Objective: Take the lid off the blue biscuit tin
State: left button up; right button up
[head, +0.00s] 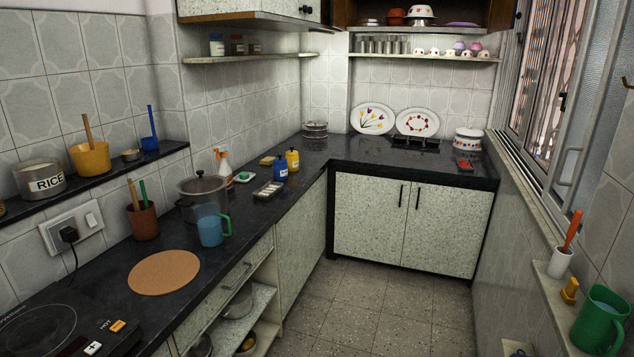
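I cannot make out a blue biscuit tin with a lid in the head view. The blue things I see are a small blue bottle (280,167) on the dark counter, a light blue jug (210,231) with a green handle near the counter's front edge, and a jar with a blue lid (216,46) on the wall shelf. Neither of my grippers shows in this view.
The dark counter (90,278) holds a cork mat (164,272), a steel pot (203,190), a tray (268,190), a spray bottle (223,168) and a yellow bottle (292,160). The tiled floor (385,300) is clear. A green mug (600,322) stands on the right ledge.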

aim_at(277, 160)
jog(key=i+j+z, duration=0.1)
jog(key=i+z, duration=0.2)
jog(key=i, duration=1.65)
